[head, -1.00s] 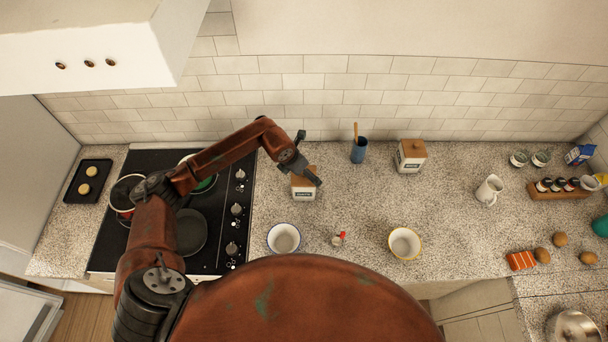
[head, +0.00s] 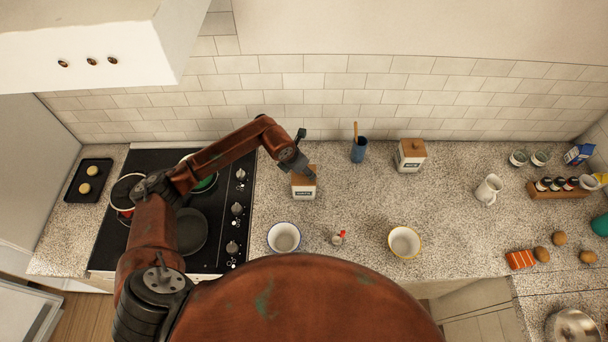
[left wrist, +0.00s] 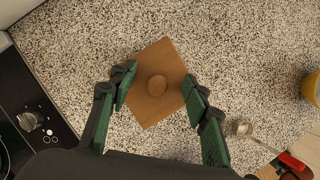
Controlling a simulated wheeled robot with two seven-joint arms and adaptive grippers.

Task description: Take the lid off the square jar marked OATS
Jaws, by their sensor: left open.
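A square white jar (head: 303,192) with a wooden lid and a dark-lettered label stands on the counter right of the stove. The lettering is too small to read surely. My left gripper (head: 308,170) is at the lid's right rear in the head view and partly hides it. In the left wrist view the square wooden lid (left wrist: 168,62) with its round knob (left wrist: 157,86) lies between the spread fingers of my open left gripper (left wrist: 158,90). I cannot tell whether the fingers touch it. A similar square jar (head: 411,157) stands farther right. My right gripper is not in view.
A blue cup (head: 359,151) with a wooden utensil stands right of the near jar, by the wall. A blue-rimmed bowl (head: 284,238), a small red-topped item (head: 338,238) and a yellow-rimmed bowl (head: 404,242) stand in front. The stove (head: 215,250) is left.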

